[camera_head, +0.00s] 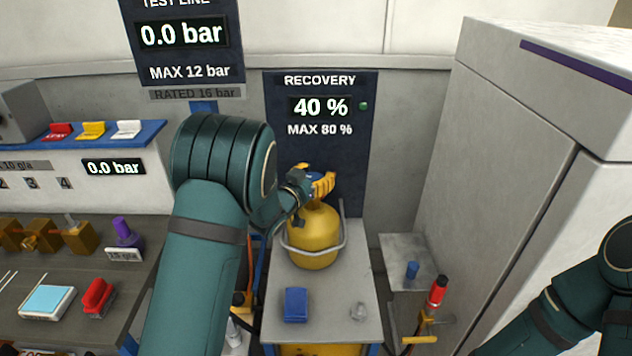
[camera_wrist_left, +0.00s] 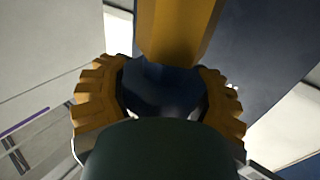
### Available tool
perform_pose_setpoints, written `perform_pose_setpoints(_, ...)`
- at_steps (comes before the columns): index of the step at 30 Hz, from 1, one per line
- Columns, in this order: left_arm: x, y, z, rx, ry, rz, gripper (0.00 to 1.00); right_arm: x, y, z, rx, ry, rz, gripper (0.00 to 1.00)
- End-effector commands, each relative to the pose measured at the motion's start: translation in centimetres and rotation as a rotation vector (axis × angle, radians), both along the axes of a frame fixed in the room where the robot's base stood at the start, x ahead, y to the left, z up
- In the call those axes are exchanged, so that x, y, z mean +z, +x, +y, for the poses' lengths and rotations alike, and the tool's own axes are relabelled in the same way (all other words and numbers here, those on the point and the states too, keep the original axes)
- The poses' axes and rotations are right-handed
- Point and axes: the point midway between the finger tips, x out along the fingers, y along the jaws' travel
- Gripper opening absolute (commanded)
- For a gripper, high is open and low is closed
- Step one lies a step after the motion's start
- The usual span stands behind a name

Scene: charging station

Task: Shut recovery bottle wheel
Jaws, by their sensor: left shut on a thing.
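The yellow recovery bottle (camera_head: 314,240) stands upright on a grey stand under the RECOVERY panel (camera_head: 320,130), which reads 40 % and MAX 80 %. My left gripper (camera_head: 322,185) is at the top of the bottle, its yellow-padded fingers shut on the bottle's wheel. The wheel is mostly hidden by the fingers in the head view. In the left wrist view, a dark blue part (camera_wrist_left: 165,85) lies between the two fingers, with a yellow-orange part (camera_wrist_left: 175,30) above it. My right arm shows at the lower right, but its gripper is out of view.
A red-topped item (camera_head: 438,290) stands to the right, beside a tall grey cabinet (camera_head: 500,160). A bench (camera_head: 120,280) with fittings is on the left.

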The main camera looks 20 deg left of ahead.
Motion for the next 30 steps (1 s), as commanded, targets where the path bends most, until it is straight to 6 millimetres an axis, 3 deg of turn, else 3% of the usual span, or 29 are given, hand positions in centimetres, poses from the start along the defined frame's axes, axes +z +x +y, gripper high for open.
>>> perform_pose_setpoints(11,-0.4,-0.2,0.1,-0.263,0.000,0.005,0.22,-1.9,-0.6,0.1,0.012,0.003,0.013,0.74)
perform_pose_setpoints(30,-0.3,-0.8,-0.6,-0.871,0.001,0.009,0.22,0.4,0.1,0.0,-0.002,0.000,-0.002,0.74)
